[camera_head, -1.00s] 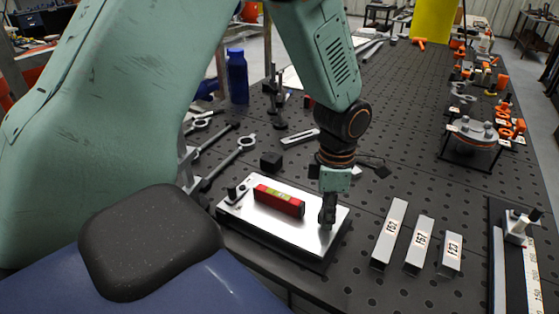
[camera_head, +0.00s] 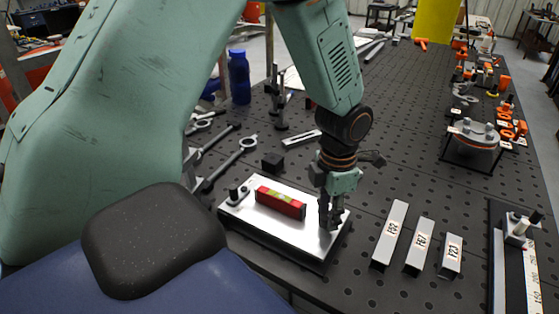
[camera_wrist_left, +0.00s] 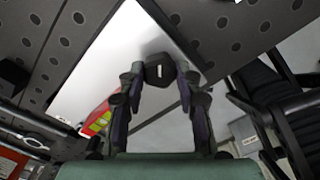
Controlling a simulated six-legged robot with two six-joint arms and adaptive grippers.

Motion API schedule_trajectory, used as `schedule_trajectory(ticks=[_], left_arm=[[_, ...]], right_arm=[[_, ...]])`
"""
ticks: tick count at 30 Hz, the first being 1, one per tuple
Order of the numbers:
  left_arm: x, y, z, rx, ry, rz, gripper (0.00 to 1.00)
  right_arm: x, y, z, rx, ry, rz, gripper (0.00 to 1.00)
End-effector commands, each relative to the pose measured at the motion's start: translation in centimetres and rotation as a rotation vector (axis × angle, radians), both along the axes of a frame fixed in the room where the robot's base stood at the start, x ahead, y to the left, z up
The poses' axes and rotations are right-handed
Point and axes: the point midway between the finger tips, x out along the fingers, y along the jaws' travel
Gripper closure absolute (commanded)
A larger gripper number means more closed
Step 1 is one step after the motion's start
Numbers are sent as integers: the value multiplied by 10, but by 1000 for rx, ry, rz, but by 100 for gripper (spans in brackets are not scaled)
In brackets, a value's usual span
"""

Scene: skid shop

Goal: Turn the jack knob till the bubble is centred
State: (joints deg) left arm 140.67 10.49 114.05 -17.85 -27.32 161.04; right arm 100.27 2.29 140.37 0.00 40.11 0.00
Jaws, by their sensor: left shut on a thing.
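The white levelling plate (camera_head: 283,236) lies on the dark perforated table. A red spirit level (camera_head: 280,202) with a yellow-green vial rests on it; the bubble is too small to read. In the left wrist view the level (camera_wrist_left: 100,118) shows at the plate's edge. My left gripper (camera_head: 330,224) points down at the plate's right end. It is shut on the black jack knob (camera_wrist_left: 159,71), with a finger on either side in the left wrist view. The knob is hidden by the fingers in the head view. My right gripper is not in view.
Three labelled metal blocks (camera_head: 419,246) stand right of the plate. A black post (camera_head: 237,194) stands at the plate's left end and a small black block (camera_head: 272,162) behind it.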

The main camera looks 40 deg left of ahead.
Motion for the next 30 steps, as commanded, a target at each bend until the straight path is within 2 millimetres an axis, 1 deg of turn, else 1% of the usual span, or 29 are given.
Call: schedule_trajectory(ticks=[1, 29, 30], left_arm=[[5, 0, 3, 1, -13, -1, 91], [4, 1, 3, 1, -12, -5, 91], [4, 1, 3, 1, -12, -5, 63]], right_arm=[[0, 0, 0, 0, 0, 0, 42], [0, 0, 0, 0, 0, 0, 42], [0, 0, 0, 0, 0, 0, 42]])
